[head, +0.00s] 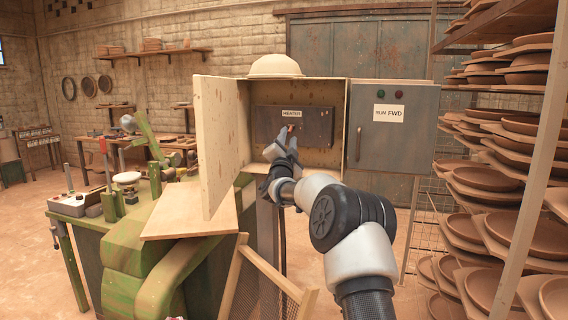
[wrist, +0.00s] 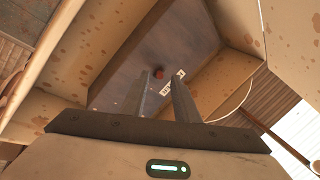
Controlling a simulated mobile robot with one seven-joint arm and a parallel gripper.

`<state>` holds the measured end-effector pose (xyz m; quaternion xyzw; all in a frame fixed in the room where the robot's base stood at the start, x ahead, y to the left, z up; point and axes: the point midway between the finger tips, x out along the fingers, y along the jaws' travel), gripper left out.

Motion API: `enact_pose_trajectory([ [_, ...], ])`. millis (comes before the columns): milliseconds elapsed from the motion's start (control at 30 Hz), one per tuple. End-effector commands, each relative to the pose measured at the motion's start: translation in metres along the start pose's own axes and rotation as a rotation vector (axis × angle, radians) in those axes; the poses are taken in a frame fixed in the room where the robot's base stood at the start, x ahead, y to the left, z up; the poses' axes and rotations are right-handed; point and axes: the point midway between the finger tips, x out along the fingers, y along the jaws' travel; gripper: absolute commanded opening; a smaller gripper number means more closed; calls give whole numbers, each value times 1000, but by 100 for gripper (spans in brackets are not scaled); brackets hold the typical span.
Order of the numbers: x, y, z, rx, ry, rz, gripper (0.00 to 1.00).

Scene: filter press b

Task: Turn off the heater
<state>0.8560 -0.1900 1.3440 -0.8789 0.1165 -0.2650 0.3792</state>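The heater panel (head: 318,128) is a dark plate inside an open beige cabinet (head: 340,100), with a white HEATER label (head: 291,113). A small red switch or knob (head: 291,128) shows below the label, just above my gripper (head: 284,140). In the wrist view the red knob (wrist: 158,73) lies beyond and between the tips of my gripper (wrist: 162,74). Its two fingers are apart with nothing held between them. The right finger partly covers the label (wrist: 168,87). I cannot tell whether a fingertip touches the panel, nor the switch's setting.
The cabinet door (head: 217,145) stands open on the left. A grey RUN FWD box (head: 390,130) with a handle adjoins on the right. A wooden board (head: 190,212) and green machine stand below left. Racks of clay plates (head: 510,180) fill the right side.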

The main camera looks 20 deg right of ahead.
Motion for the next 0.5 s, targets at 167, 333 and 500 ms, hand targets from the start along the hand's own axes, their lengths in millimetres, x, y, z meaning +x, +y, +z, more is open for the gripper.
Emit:
enact_pose_trajectory([
  [167, -37, 1, 0, -4, -1, -1, 28],
  [333, -77, 1, 0, -3, -1, -1, 28],
  [500, -114, 1, 1, -2, -2, -1, 28],
])
